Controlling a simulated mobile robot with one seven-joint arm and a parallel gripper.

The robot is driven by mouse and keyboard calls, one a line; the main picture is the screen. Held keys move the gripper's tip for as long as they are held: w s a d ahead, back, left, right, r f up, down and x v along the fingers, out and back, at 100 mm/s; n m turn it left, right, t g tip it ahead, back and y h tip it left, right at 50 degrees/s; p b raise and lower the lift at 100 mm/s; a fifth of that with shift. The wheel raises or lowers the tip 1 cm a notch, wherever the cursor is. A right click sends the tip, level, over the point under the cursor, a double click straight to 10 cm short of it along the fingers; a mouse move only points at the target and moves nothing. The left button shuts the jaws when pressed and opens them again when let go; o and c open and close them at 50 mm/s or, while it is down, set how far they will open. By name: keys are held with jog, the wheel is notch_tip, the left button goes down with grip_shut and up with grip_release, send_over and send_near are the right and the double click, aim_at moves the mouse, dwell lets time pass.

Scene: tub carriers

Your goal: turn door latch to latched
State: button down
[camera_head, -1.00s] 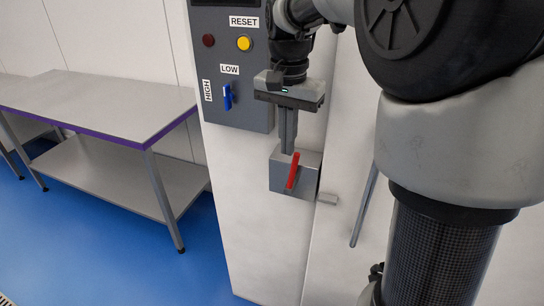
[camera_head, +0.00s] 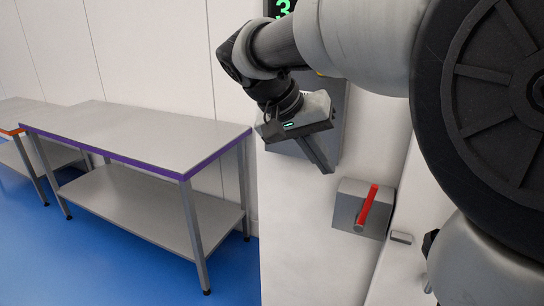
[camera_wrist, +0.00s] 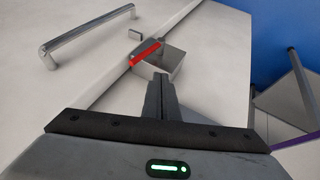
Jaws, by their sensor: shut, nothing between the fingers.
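The door latch is a grey box (camera_head: 346,205) with a red handle (camera_head: 367,208) on the white cabinet front, right of centre in the head view. The handle stands steep, its top leaning a little right. In the wrist view the red handle (camera_wrist: 145,54) lies across the seam beside the door, with the box (camera_wrist: 172,66) behind it. My gripper (camera_head: 325,168) is shut and empty, up and left of the latch, apart from it in the head view. In the wrist view the fingertips (camera_wrist: 160,78) point towards the box; the gap is hard to judge.
A small grey block (camera_head: 401,238) sits right of the latch. A metal bar handle (camera_wrist: 88,32) is on the door. My arm mostly covers a grey control panel (camera_head: 338,120). A purple-edged table (camera_head: 140,140) stands left; the blue floor before it is clear.

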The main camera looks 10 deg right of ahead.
send_near(367, 205)
jog(key=w+a+f, duration=0.1)
jog(key=w+f, duration=0.2)
jog(key=w, duration=0.1)
jog(key=d, duration=0.1)
jog(key=s+d, duration=0.1)
jog(key=d, duration=0.1)
jog(key=shift+s+d+f+b, duration=0.35)
jog(key=shift+s+f, duration=0.05)
jog(key=shift+d, duration=0.1)
